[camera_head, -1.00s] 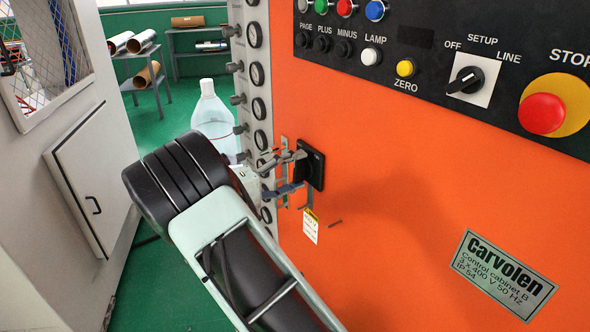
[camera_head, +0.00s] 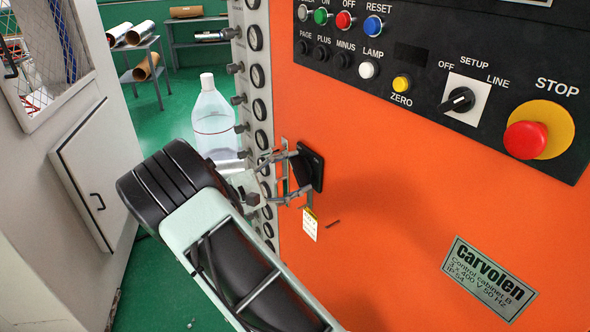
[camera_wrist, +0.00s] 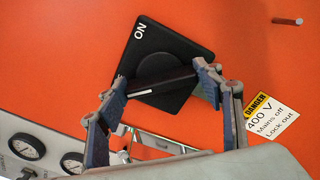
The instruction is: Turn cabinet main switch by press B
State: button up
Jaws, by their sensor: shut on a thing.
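The cabinet main switch (camera_head: 314,167) is a black square plate with a rotary handle on the orange front of control cabinet B. In the wrist view the switch plate (camera_wrist: 178,45) shows the word ON near its upper left edge. Its black handle (camera_wrist: 165,83) has a white mark at the left end, pointing left; lettering near that end is mostly hidden. My gripper (camera_wrist: 160,86) is shut on the handle, one finger at each end. In the head view my gripper (camera_head: 298,175) reaches the switch from the left, and its fingers partly cover it.
A yellow and white danger tag (camera_head: 310,224) hangs just below the switch, close to my fingers. A column of gauges (camera_head: 257,76) runs along the cabinet's left edge. Buttons, a selector (camera_head: 457,100) and a red STOP button (camera_head: 525,139) sit above right.

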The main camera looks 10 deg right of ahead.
jog(key=shift+n, duration=0.4)
jog(key=o, duration=1.2)
jog(key=shift+c, duration=0.2)
jog(key=v, duration=1.2)
